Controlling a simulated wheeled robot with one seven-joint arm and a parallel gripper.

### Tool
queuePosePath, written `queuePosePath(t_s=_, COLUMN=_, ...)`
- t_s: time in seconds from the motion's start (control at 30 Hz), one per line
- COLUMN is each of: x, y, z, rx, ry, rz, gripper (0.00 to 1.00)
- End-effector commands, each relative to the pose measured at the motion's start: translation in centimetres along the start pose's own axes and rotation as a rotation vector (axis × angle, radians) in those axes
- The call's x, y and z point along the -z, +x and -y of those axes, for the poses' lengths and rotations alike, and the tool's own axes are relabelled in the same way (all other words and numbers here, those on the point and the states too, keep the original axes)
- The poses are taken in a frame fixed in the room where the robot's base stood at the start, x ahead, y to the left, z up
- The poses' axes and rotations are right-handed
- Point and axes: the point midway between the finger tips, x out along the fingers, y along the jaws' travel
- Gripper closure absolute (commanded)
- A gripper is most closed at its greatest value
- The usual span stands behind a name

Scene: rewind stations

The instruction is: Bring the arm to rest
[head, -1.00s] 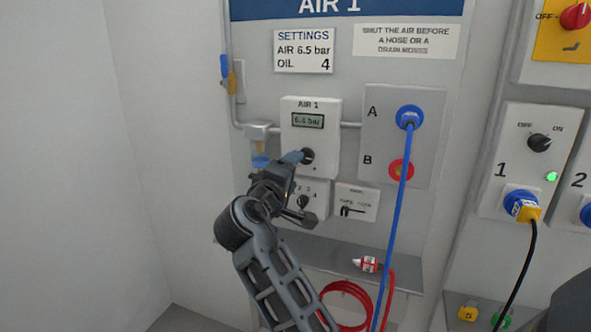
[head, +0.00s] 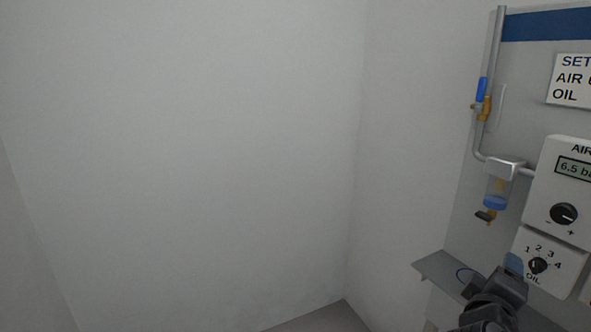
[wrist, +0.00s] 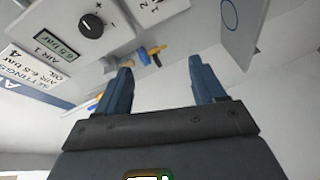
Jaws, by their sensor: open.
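My gripper (wrist: 162,82) is open in the wrist view, with two blue fingers apart and nothing between them. In the head view my gripper (head: 514,264) shows at the lower right, partly hidden by my arm, in front of the panel near the oil dial (head: 538,265). The AIR 1 unit (head: 545,190) with its black knob (head: 564,214) is above it. The unit's display reads about 6.5 bar; the wrist view shows the same unit (wrist: 70,30) upside down, clear of the fingers.
A grey shelf (head: 436,266) juts out below the panel, close to my arm. A pipe with a blue-handled valve (head: 482,90) and a blue-banded filter bowl (head: 495,203) are at the panel's left edge. The bare wall (head: 200,150) and the space to the left are clear.

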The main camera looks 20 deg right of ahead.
Motion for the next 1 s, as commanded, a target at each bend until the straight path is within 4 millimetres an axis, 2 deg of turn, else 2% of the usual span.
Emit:
queuePosePath(t_s=0.03, x=-0.3, y=-1.7, z=1.9, rx=0.049, ry=0.007, rz=-0.061, gripper=0.31)
queuePosePath(t_s=0.2, x=-0.9, y=-7.4, z=7.0, rx=0.205, ry=0.082, rz=-0.252, gripper=0.31)
queuePosePath(t_s=0.33, x=-2.1, y=-12.4, z=9.6, rx=0.332, ry=0.159, rz=-0.374, gripper=0.31)
queuePosePath(t_s=0.5, x=-4.1, y=-19.1, z=11.4, rx=0.502, ry=0.287, rz=-0.498, gripper=0.31)
queuePosePath(t_s=0.63, x=-6.0, y=-24.1, z=11.3, rx=0.628, ry=0.404, rz=-0.564, gripper=0.31)
queuePosePath(t_s=0.77, x=-8.2, y=-28.6, z=10.1, rx=0.748, ry=0.531, rz=-0.603, gripper=0.31)
queuePosePath(t_s=0.9, x=-10.4, y=-32.8, z=7.8, rx=0.863, ry=0.679, rz=-0.616, gripper=0.31)
queuePosePath(t_s=1.0, x=-11.9, y=-34.9, z=5.7, rx=0.925, ry=0.781, rz=-0.611, gripper=0.31)
